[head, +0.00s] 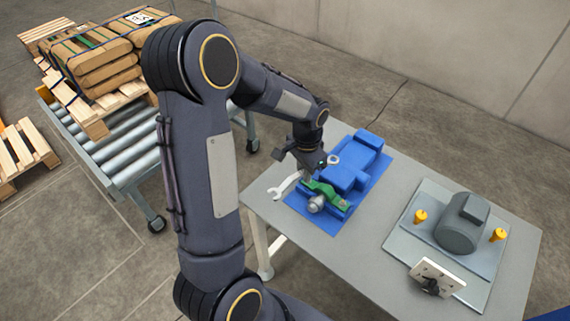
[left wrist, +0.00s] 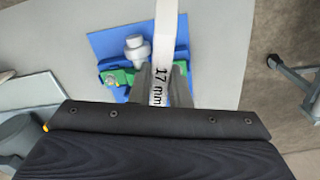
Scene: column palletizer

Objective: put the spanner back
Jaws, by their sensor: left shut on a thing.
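The spanner (head: 285,187) is pale metal, with an open-jaw end pointing left over the table edge. A ring-shaped end shows to the right of my gripper. In the left wrist view the spanner (left wrist: 166,45) is a pale bar marked "17 mm". My left gripper (head: 306,172) is shut on the spanner's shank, at the left part of the blue mat (head: 327,223). In the left wrist view its fingers (left wrist: 158,92) are around the bar. I cannot tell whether the spanner touches anything below. My right gripper is not in view.
A blue fixture (head: 352,165) with a green part (head: 325,190) and a grey bolt-like piece (head: 316,204) sits on the mat, close to my gripper. A grey motor (head: 461,224) between yellow posts stands on a plate at right. A roller conveyor (head: 119,145) with a loaded pallet lies left.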

